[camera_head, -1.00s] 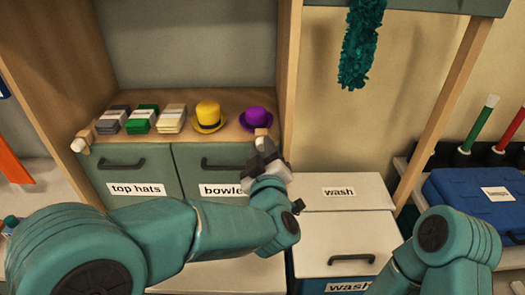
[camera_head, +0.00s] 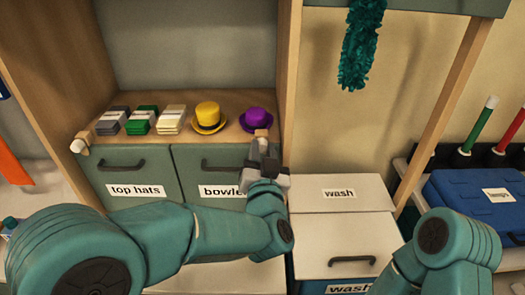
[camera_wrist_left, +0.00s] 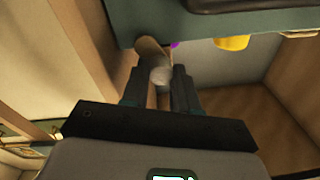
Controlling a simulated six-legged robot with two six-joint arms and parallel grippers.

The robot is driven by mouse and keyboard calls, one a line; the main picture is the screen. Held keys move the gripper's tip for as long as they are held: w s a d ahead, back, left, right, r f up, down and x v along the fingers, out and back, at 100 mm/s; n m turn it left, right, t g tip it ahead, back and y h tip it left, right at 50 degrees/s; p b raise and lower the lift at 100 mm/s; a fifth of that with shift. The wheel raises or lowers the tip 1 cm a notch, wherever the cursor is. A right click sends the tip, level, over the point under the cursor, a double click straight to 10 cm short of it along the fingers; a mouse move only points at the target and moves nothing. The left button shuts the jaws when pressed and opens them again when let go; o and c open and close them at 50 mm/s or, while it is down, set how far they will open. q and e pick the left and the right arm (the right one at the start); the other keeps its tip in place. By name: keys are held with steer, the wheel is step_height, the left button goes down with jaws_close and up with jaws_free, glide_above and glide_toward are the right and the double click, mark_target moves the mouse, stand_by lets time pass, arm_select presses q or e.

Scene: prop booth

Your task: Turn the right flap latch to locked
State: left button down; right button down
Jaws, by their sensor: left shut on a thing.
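The right flap latch (camera_head: 262,133) is a small wooden piece at the top right corner of the "bowler" flap (camera_head: 215,160), just in front of the purple hat. My left gripper (camera_head: 264,148) is shut on it from the front. In the left wrist view, the two dark fingers (camera_wrist_left: 158,88) stand on both sides of the latch's pale round knob (camera_wrist_left: 160,74), with its wooden part behind. The fingers partly hide the latch, so its exact angle is hard to tell. My right gripper is out of view; only its arm shows.
The left latch (camera_head: 80,143) sits at the "top hats" flap (camera_head: 125,165). A yellow hat (camera_head: 209,116), a purple hat (camera_head: 256,120) and several stacks (camera_head: 141,121) stand on the shelf above. A wooden post (camera_head: 288,90) rises close right of my left gripper.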

arm_select(q)
steer(key=m, duration=0.5)
steer(key=shift+f+m+h+p, duration=0.1)
steer(key=shift+m+h+p, duration=0.2)
steer(key=shift+p, duration=0.05)
steer(key=shift+m, duration=0.3)
steer(key=c, duration=0.9)
jaws_free()
steer(key=shift+o, duration=0.2)
steer(key=s+f+b, duration=0.1)
steer(key=s+b, duration=0.2)
steer(key=s, duration=1.3)
steer(key=shift+s+f, duration=0.15)
steer(key=shift+s, duration=0.05)
